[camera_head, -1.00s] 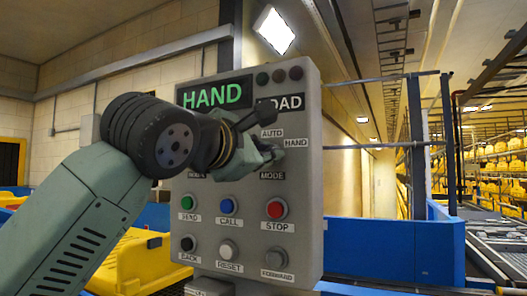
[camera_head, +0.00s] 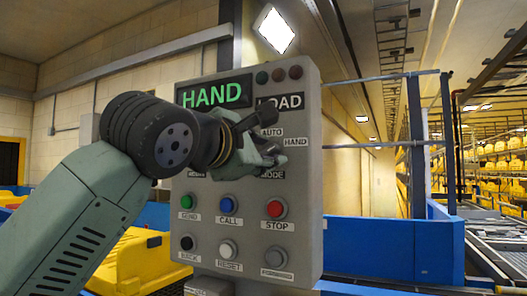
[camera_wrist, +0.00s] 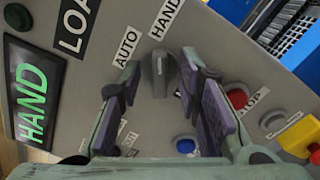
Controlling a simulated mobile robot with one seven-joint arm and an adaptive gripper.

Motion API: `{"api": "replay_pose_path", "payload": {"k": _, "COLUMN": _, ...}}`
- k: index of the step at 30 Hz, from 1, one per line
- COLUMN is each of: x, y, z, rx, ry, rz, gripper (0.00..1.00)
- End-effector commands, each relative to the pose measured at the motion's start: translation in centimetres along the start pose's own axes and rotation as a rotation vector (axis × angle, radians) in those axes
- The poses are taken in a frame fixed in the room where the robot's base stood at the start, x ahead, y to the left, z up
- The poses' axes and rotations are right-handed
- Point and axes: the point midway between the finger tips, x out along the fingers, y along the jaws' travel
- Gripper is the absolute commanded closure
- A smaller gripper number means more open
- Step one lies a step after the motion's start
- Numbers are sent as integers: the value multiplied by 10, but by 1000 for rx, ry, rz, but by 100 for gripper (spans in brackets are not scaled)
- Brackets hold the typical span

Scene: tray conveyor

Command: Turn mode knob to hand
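The mode knob (camera_wrist: 159,72) is a dark grey knob on the grey control panel (camera_wrist: 225,55). In the wrist view it sits between my fingertips, with its ridge running roughly up and down and its upper end towards the HAND label (camera_wrist: 167,17). The AUTO label (camera_wrist: 126,48) is on its left. My gripper (camera_wrist: 160,80) is open, one finger on each side, with visible gaps to the knob. In the head view my gripper (camera_head: 268,135) is in front of the panel and hides the knob. The panel display (camera_head: 213,94) shows HAND in green.
Below the knob are several push buttons, including the red STOP button (camera_head: 276,208) and blue CALL button (camera_head: 227,206). A blue barrier (camera_head: 390,248) stands to the right, and a yellow tray (camera_head: 135,258) lies behind my arm.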

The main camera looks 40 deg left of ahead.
Motion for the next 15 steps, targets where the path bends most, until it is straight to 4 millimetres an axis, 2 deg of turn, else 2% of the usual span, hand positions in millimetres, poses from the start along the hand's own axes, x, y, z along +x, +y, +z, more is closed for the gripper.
{"api": "replay_pose_path", "payload": {"k": 8, "x": -4, "y": 0, "z": 0, "rx": -1, "ry": 0, "rz": 0, "gripper": 68}}
{"api": "replay_pose_path", "payload": {"k": 15, "x": -42, "y": 0, "z": -1, "rx": -1, "ry": 1, "rz": 2, "gripper": 68}}
